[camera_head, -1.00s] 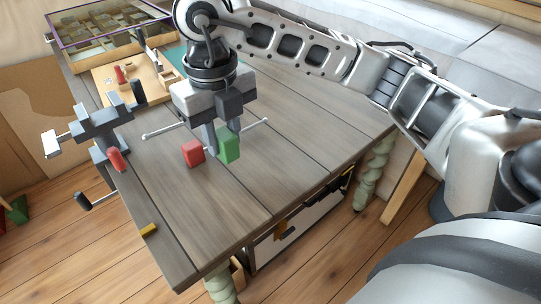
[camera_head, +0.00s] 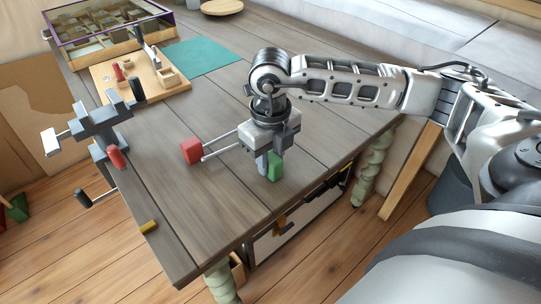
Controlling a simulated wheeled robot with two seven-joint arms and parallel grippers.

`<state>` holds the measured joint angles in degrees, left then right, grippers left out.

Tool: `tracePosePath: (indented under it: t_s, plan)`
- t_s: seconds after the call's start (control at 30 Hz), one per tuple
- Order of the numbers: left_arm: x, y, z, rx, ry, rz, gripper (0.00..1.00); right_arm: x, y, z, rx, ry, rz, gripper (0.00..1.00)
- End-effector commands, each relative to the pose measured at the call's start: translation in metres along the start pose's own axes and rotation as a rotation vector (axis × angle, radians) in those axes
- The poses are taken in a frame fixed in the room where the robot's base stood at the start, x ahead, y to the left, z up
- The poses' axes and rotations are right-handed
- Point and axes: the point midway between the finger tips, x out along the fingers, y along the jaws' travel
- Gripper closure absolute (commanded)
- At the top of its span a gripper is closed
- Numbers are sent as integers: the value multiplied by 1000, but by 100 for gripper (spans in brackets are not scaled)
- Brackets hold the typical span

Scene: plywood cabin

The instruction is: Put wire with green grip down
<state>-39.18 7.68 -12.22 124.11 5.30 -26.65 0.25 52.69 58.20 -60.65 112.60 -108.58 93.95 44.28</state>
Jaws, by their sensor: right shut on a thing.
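My right gripper (camera_head: 268,164) is shut on the green grip (camera_head: 276,167), low over the right part of the grey plank table (camera_head: 190,215). Whether the grip touches the table I cannot tell. The red grip (camera_head: 191,152) lies on the table to the left of the gripper. Two thin pale wires (camera_head: 221,147) show between the red grip and my gripper. Their right ends are hidden behind the gripper, so I cannot tell fully which wire belongs to which grip. My left gripper is not in view.
A grey vise (camera_head: 101,128) with red and black handles is on the left table edge. A wooden board with small tools (camera_head: 150,88), a teal mat (camera_head: 203,56) and a glass-topped case (camera_head: 105,25) are behind. A yellow piece (camera_head: 149,227) lies at the near edge.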

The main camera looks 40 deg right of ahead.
Motion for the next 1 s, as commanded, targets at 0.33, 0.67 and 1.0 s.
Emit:
tracePosePath:
  t_s: [0.33, 0.67, 1.0]
  plan:
    - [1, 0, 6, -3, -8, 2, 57, 3, 0, 0, 0, 0, 0, 59]
    - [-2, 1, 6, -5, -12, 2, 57, 1, 0, 0, 1, 0, 0, 51]
    - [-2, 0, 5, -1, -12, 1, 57, -51, 0, 1, 0, -7, 1, 51]
